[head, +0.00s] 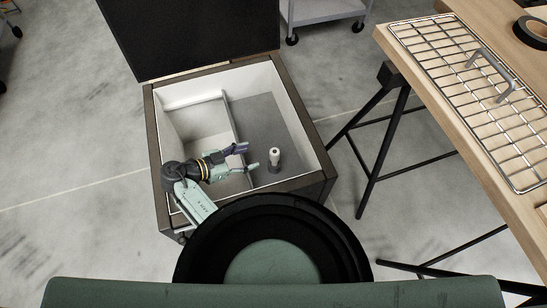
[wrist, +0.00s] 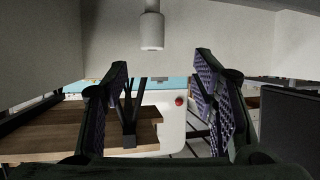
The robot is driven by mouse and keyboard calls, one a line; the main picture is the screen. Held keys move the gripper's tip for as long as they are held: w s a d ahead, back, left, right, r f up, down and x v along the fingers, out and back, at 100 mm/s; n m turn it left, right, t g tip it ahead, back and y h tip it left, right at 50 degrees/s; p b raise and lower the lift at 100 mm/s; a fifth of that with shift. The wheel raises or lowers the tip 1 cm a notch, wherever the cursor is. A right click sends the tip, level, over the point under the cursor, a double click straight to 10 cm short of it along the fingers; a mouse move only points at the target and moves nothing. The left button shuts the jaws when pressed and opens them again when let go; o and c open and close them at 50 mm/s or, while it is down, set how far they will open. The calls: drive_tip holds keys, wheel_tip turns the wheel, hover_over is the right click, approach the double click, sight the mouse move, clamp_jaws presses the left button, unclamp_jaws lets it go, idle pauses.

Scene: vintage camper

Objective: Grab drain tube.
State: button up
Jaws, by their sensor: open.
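The drain tube (head: 274,158), a short upright cylinder with a white top and a darker base, stands on the grey floor of the open box's right compartment. My gripper (head: 247,158) is inside the box, just left of the tube, with its fingers pointing towards it. In the wrist view the tube (wrist: 152,31) shows at top centre, pale and narrow, beyond the fingertips. My gripper (wrist: 160,68) is open there, its two fingers spread apart with nothing between them. The tube appears apart from both fingers.
The box (head: 323,158) has a dark wooden rim, white inner walls and a thin divider (head: 232,118). Its dark lid (head: 190,35) stands open at the back. A wooden table (head: 440,85) with a wire rack (head: 470,85) and black tape roll (head: 532,32) stands at right.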

sight(274, 151)
drive_tip(key=x, duration=0.3)
drive_tip(key=p+x, duration=0.1)
drive_tip(key=x, duration=0.1)
drive_tip(key=shift+s+d, duration=0.15)
drive_tip(key=shift+d, duration=0.3)
drive_tip(key=x, duration=0.1)
drive_tip(key=p+x, duration=0.2)
drive_tip(key=x, duration=0.1)
drive_tip(key=shift+s+d+r, duration=0.15)
drive_tip(key=shift+d+r, duration=0.1)
drive_tip(key=shift+w+d+f, duration=0.3)
drive_tip(key=shift+d+f, duration=0.05)
drive_tip(key=shift+d, duration=0.1)
drive_tip(key=shift+c, duration=0.4)
clamp_jaws()
